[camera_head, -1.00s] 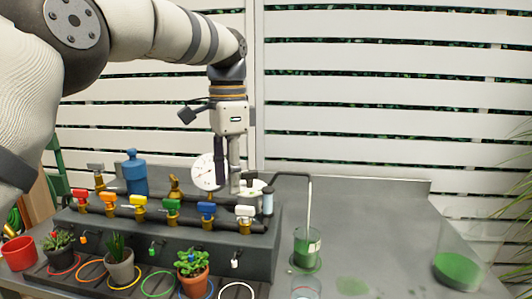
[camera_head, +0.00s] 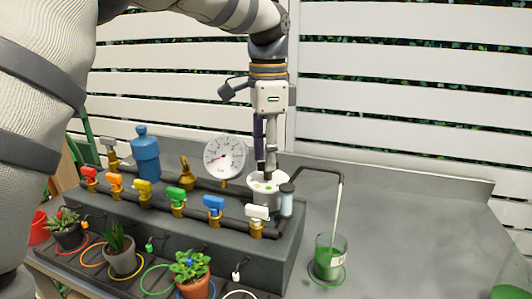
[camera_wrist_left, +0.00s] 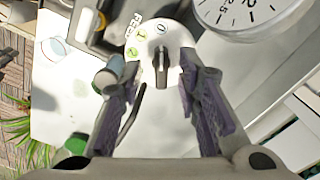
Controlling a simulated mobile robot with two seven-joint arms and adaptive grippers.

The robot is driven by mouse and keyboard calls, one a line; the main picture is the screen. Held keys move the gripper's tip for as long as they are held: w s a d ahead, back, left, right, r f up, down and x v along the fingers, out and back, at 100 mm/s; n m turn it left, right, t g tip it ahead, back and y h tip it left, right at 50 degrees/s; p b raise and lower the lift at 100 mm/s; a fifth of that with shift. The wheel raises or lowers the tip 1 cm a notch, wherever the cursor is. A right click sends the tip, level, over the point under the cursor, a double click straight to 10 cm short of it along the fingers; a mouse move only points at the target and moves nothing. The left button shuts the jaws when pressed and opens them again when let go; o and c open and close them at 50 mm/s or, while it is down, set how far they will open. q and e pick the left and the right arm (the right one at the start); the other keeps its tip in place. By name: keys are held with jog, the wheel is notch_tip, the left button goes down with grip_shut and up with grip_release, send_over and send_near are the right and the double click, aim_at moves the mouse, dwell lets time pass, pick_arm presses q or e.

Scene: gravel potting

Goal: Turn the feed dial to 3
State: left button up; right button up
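The feed dial (camera_head: 266,188) is a round white disc with a dark raised knob, standing behind the right end of the valve row. In the left wrist view the dial face (camera_wrist_left: 178,41) shows the word Feed and the numbers 0, 1 and 2. Its dark knob (camera_wrist_left: 161,66) lies roughly in line with the 0. My left gripper (camera_head: 266,172) points down over the dial. In the left wrist view the left gripper (camera_wrist_left: 162,88) is open, with one finger on each side of the knob and gaps between. My right gripper is not in view.
A pressure gauge (camera_head: 224,157) stands just left of the dial. Several coloured valves (camera_head: 178,196) line the manifold (camera_head: 200,234). A blue bottle (camera_head: 146,156) stands behind. A thin spout (camera_head: 338,205) reaches into a beaker of green material (camera_head: 328,262). The bench at right is mostly clear.

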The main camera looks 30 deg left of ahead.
pick_arm(q)
jog(key=shift+f, duration=0.3)
grip_shut()
jog(key=shift+n, duration=0.4)
jog(key=n, duration=0.4)
jog(key=shift+n, duration=0.4)
jog(key=n, duration=0.5)
jog(key=shift+w, duration=0.1)
jog(key=n, duration=0.6)
jog(key=shift+n, duration=0.4)
jog(key=n, duration=0.6)
jog(key=shift+a+n, duration=0.1)
jog(key=shift+n, duration=0.4)
